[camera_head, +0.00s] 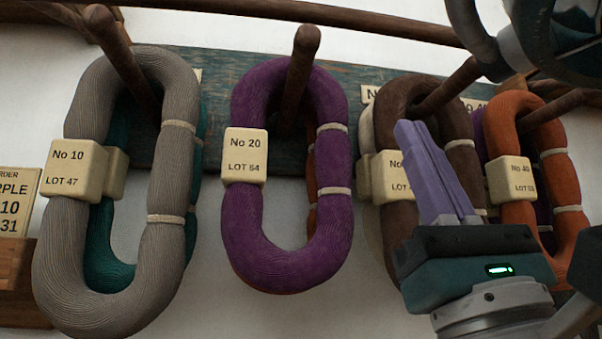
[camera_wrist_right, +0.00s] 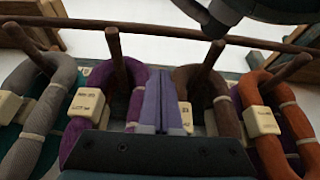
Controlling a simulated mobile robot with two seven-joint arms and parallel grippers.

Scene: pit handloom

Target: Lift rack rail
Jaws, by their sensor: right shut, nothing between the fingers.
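The rack rail (camera_head: 320,14) is a long brown wooden rod across the top of the head view. It also crosses the upper part of the right wrist view (camera_wrist_right: 160,30), above the pegs. My right gripper (camera_head: 408,128) points up in front of the brown yarn hank, its lilac fingers together and empty. In the right wrist view the closed fingers (camera_wrist_right: 160,76) stand below the rail, between the purple and brown hanks, with a gap to the rail in the picture. The right ends of the rail in the head view are hidden by dark arm parts. My left gripper is not in view.
Wooden pegs hold a grey hank (camera_head: 68,240), a purple hank (camera_head: 290,260), a brown hank (camera_head: 400,92) and an orange hank (camera_head: 515,105), with tags. Other hanks hang behind them. A blue-green board (camera_head: 220,85) backs the pegs. A dark arm part (camera_head: 560,40) fills the top right.

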